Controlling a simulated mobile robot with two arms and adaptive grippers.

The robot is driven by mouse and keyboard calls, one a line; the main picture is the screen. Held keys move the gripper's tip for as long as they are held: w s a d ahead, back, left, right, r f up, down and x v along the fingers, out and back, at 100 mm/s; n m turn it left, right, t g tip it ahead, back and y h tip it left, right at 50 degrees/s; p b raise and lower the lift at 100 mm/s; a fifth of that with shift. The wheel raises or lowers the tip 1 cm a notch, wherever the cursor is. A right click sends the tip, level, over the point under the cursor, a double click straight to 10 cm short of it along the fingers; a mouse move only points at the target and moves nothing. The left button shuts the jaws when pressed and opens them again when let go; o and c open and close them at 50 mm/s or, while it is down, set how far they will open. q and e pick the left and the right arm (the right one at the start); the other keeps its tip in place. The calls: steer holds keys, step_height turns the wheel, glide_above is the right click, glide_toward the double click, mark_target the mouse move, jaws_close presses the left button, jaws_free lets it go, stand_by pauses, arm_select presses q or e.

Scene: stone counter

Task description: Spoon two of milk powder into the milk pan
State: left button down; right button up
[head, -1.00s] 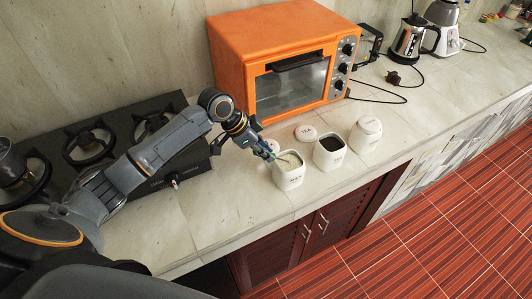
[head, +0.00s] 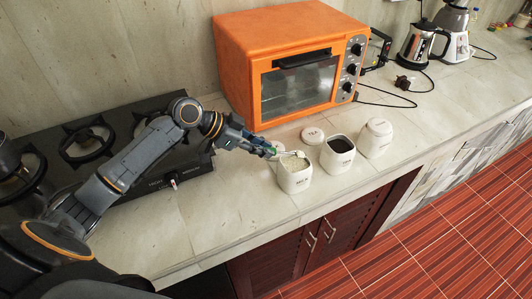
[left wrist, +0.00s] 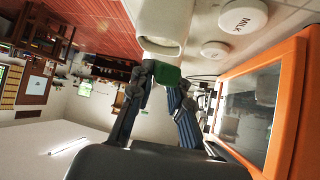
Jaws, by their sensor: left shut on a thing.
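The open white milk jar (head: 294,181) stands on the counter with pale powder (head: 291,165) inside. My left gripper (head: 271,151) is at the jar's left rim, shut on a thin spoon (head: 291,154). The spoon reaches over the jar's mouth; its bowl is hard to make out. In the left wrist view, a green piece (left wrist: 167,74) sits between my gripper's fingertips (left wrist: 165,82), in front of the white jar (left wrist: 160,20). A dark pot (head: 8,160) is cut off at the left edge on the stove; I cannot tell if it is the milk pan. My right gripper is out of view.
A white jar with dark contents (head: 338,157) and a lidded white jar (head: 376,139) stand to the right. A loose lid (head: 312,134) lies behind. The orange oven (head: 238,75) stands close behind my gripper. The black stove (head: 115,160) is left; bare counter lies between.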

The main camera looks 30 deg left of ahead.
arm_select(q)
steer(key=shift+s+a+t+h+b, duration=0.2)
steer(key=shift+a+t+h+b, duration=0.25)
steer(key=shift+b, duration=0.5)
steer(key=shift+s+a+r+h+b, duration=0.1)
steer(key=shift+s+r+h+b, duration=0.05)
steer(key=shift+r+h+b, duration=0.4)
steer(key=shift+f, duration=0.1)
